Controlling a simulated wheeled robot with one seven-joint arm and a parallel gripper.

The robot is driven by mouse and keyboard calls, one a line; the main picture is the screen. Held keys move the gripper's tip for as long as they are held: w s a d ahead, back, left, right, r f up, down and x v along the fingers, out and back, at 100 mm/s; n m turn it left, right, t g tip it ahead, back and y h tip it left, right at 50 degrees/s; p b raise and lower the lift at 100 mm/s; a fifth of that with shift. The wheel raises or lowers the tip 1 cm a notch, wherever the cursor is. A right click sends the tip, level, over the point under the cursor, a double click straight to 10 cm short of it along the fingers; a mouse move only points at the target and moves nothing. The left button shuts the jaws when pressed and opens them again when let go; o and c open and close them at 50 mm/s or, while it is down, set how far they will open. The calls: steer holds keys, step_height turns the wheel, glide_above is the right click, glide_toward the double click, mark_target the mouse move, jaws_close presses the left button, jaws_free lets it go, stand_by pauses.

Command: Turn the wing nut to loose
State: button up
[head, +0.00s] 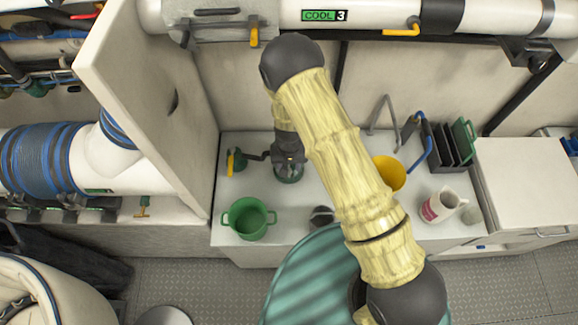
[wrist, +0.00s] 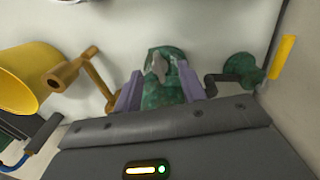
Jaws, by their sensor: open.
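In the wrist view, a small grey winged piece, which looks like the wing nut (wrist: 158,67), sits on a mottled green fitting (wrist: 163,94). My gripper (wrist: 160,76) is open, with one purple finger on each side of the green fitting. I cannot tell whether either finger touches it. In the head view, my gripper (head: 289,158) points down over the green fitting (head: 288,176) on the white counter. There the wing nut is hidden by my arm and gripper.
A green crank with a yellow grip (head: 236,162) stands close to the left, and a brown crank (wrist: 91,76) on the other side. A green pot (head: 249,219), yellow bucket (head: 390,172) and white jug (head: 440,205) stand on the counter. A tall panel (head: 150,95) rises left.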

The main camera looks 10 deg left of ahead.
steer(key=shift+f, duration=1.15)
jaws_close()
steer(key=shift+m+b, duration=0.55)
steer(key=shift+m, duration=0.55)
jaws_free()
